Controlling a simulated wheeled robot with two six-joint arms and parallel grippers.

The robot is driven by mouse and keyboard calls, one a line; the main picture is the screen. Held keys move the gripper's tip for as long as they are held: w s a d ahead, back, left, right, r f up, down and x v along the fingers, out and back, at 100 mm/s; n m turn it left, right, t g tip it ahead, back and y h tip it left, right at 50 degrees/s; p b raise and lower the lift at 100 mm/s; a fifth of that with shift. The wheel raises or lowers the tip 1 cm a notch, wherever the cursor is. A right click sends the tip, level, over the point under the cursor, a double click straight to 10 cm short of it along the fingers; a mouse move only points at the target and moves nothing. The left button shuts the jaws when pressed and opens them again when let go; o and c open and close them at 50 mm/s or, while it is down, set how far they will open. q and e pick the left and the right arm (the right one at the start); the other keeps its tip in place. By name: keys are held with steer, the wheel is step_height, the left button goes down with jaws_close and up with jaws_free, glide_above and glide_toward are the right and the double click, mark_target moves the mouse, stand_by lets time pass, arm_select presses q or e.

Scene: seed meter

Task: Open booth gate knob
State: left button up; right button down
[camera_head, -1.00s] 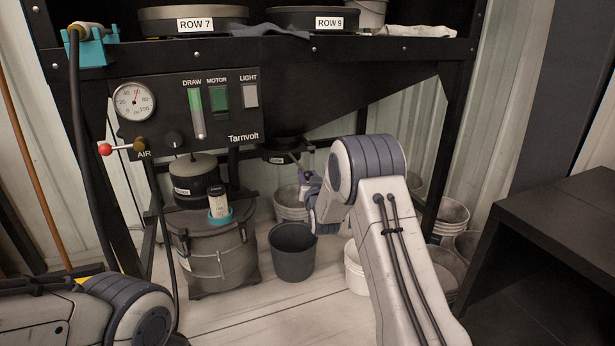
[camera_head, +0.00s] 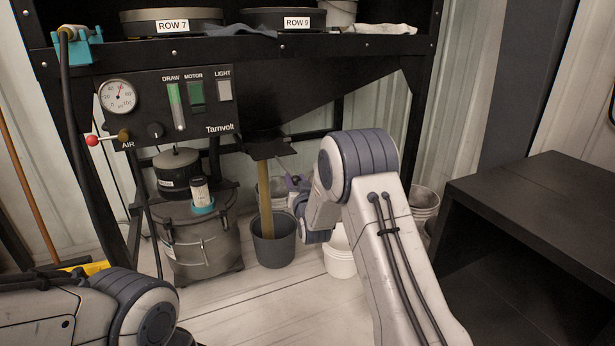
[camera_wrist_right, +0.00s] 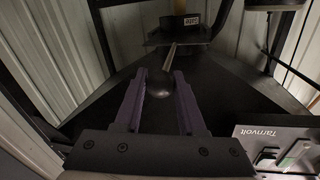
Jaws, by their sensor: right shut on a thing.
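My right gripper (camera_head: 293,182) is beside the chute outlet, largely hidden behind its own wrist in the head view. In the right wrist view its purple fingers (camera_wrist_right: 159,82) are shut on the round gate knob (camera_wrist_right: 160,93), at the end of a thin metal rod (camera_wrist_right: 170,56). The rod runs to the dark gate (camera_wrist_right: 180,36) under the black hopper. The gate plate (camera_head: 270,149) also shows in the head view. A tan stream (camera_head: 265,200) falls from the gate into a grey bucket (camera_head: 273,250). My left gripper is outside the picture.
The Tarnvolt control panel (camera_head: 183,108) is left of the hopper (camera_head: 310,90). A grey vacuum canister (camera_head: 205,245) stands left of the bucket, a white bucket (camera_head: 340,262) to its right. A black bench (camera_head: 540,200) stands at the right.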

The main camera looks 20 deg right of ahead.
steer(key=shift+s+d, duration=0.15)
steer(key=shift+s, duration=0.4)
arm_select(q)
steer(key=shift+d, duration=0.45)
arm_select(e)
steer(key=c, duration=0.5)
jaws_free()
steer(key=shift+s, duration=0.15)
arm_select(q)
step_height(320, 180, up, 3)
steer(key=p, duration=0.3)
arm_select(e)
steer(key=s, duration=0.3)
steer(key=s+a, duration=0.1)
steer(key=s, duration=0.6)
steer(key=shift+a, duration=0.15)
